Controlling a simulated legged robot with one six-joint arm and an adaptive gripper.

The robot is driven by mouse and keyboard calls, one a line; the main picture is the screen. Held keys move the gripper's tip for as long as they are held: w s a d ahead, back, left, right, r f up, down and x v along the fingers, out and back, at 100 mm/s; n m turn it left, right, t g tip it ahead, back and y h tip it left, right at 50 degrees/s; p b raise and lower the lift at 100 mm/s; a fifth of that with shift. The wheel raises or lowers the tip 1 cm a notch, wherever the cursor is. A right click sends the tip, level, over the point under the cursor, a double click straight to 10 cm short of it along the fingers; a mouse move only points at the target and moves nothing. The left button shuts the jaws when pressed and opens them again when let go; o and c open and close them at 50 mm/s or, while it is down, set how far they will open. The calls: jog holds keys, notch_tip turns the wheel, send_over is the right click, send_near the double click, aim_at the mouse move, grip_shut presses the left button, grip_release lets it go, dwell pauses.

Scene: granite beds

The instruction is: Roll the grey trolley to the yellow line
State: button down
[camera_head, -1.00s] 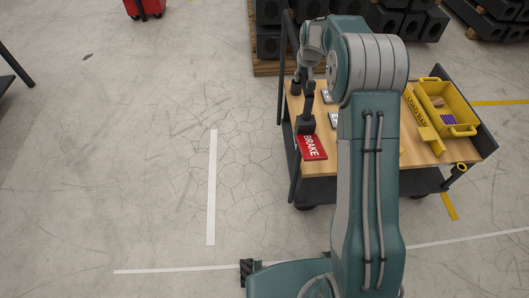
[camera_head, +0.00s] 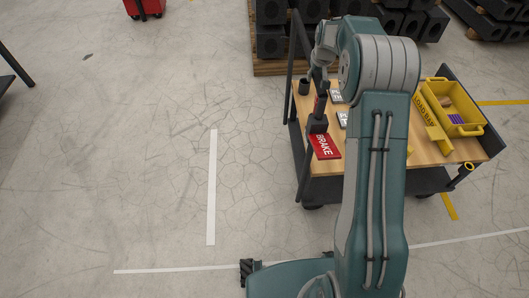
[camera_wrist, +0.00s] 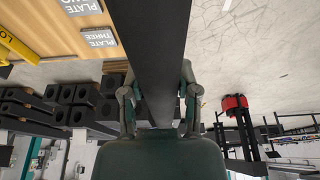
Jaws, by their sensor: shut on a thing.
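The grey trolley (camera_head: 384,182) has a dark frame, a wooden top and a dark handle bar at its left end; it stands right of centre in the head view. In the wrist view, my gripper (camera_wrist: 158,88) is shut on the dark handle bar (camera_wrist: 150,35), with a finger on each side. In the head view, my arm hides the fingers and the middle of the trolley. Yellow floor line shows at the right (camera_head: 502,103), and another yellow strip (camera_head: 449,206) shows by the trolley's near right corner.
A yellow LOAD BAY tray (camera_head: 450,105) sits on the trolley top. Dark blocks on a pallet (camera_head: 270,67) stand close behind the trolley. A red cart (camera_head: 144,8) is at the far left. The floor on the left, with white lines (camera_head: 212,190), is clear.

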jog(key=shift+s+d+f, duration=0.1)
jog(key=shift+d+f, duration=0.05)
jog(key=shift+d, duration=0.85)
jog(key=shift+d+f, duration=0.1)
jog(key=shift+d, duration=0.85)
jog(key=shift+c, duration=0.6)
grip_release()
jog(key=shift+r, duration=0.1)
jog(key=shift+r, duration=0.1)
notch_tip(320, 180, up, 9)
dwell(0.4)
